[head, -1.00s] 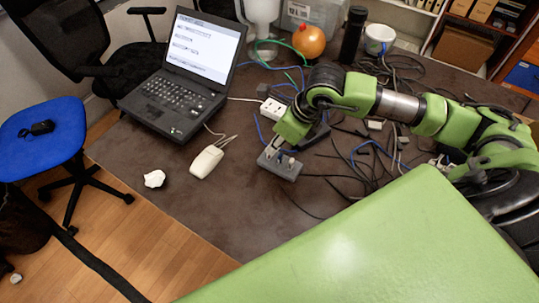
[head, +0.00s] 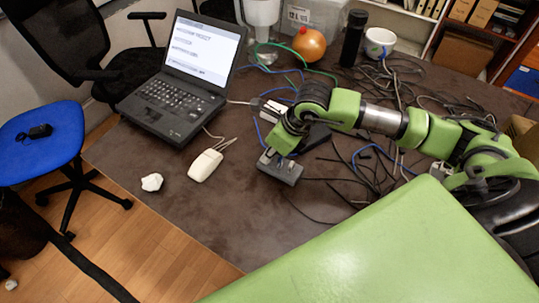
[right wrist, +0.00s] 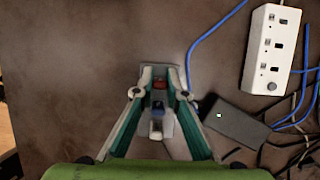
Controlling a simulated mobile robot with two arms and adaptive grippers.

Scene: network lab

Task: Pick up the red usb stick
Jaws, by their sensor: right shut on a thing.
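The red usb stick (right wrist: 159,85) shows as a small red patch between the fingertips of my right gripper (right wrist: 160,76) in the right wrist view. The gripper is shut on it. A grey hub (right wrist: 167,128) with slots and a small blue-and-white piece lies just beneath. I cannot tell whether the stick still sits in the hub. In the head view my right gripper (head: 270,160) points down at the grey hub (head: 287,174) on the dark table and hides the stick. My left gripper is in neither view.
A white power strip (right wrist: 272,48) and a black box (right wrist: 235,125) with a green light lie to the right in the wrist view. Tangled cables (head: 365,165) cover the table's right. A laptop (head: 177,105) and white mouse (head: 206,165) stand left.

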